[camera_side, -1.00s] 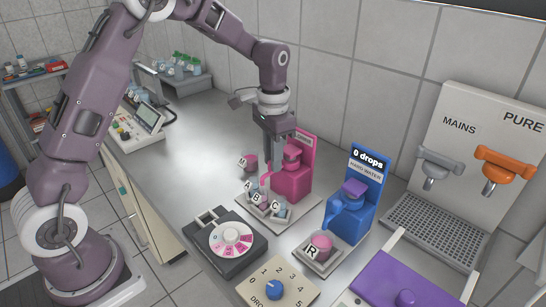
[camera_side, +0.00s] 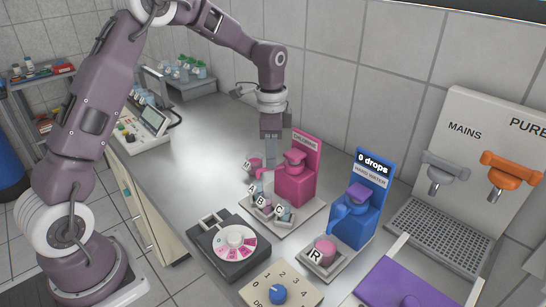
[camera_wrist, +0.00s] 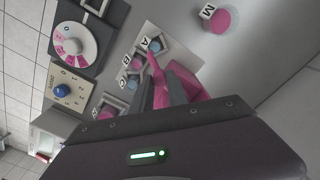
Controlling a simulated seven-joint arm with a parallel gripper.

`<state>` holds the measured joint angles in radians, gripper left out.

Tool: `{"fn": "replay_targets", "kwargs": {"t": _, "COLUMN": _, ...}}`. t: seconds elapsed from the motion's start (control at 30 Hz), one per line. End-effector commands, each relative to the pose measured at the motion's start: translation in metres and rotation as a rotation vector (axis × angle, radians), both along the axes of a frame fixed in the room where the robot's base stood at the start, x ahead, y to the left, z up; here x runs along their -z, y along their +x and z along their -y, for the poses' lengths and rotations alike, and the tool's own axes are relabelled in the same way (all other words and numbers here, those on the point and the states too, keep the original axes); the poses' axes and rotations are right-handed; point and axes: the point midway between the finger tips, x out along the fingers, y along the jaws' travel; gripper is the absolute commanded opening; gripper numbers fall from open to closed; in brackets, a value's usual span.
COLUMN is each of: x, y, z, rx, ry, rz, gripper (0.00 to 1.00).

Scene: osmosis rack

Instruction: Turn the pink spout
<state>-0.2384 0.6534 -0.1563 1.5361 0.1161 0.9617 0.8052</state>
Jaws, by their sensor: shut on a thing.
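The pink dispenser (camera_side: 296,185), labelled chlorine, stands on a pale tray (camera_side: 310,214) against its pink back board. My gripper (camera_side: 270,158) reaches down at the dispenser's left side. In the wrist view my gripper (camera_wrist: 158,92) has one finger on each side of the pink spout (camera_wrist: 157,72) and is shut on it. The spout's tip shows beyond the fingers, pointing toward cup A (camera_wrist: 157,45). Cups B (camera_wrist: 134,63) and C (camera_wrist: 132,82) sit beside A in the tray. The fingers hide part of the spout in the side view.
A pink-topped jar marked M (camera_side: 254,165) stands left of the tray. The blue hard water dispenser (camera_side: 352,218) is to the right, with cup R (camera_side: 323,251) before it. A dial box (camera_side: 229,246) lies in front. The counter behind M is clear.

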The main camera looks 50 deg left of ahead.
Motion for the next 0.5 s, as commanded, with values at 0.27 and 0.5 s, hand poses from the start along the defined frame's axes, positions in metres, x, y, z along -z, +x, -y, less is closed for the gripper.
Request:
{"fn": "replay_targets", "kwargs": {"t": 0.27, "x": -0.0015, "y": 0.0035, "z": -0.0031, "rx": 0.068, "ry": -0.001, "rz": 0.006, "gripper": 0.00}}
{"fn": "replay_targets", "kwargs": {"t": 0.5, "x": -0.0016, "y": 0.0039, "z": -0.0037, "rx": 0.079, "ry": -0.001, "rz": 0.006, "gripper": 0.00}}
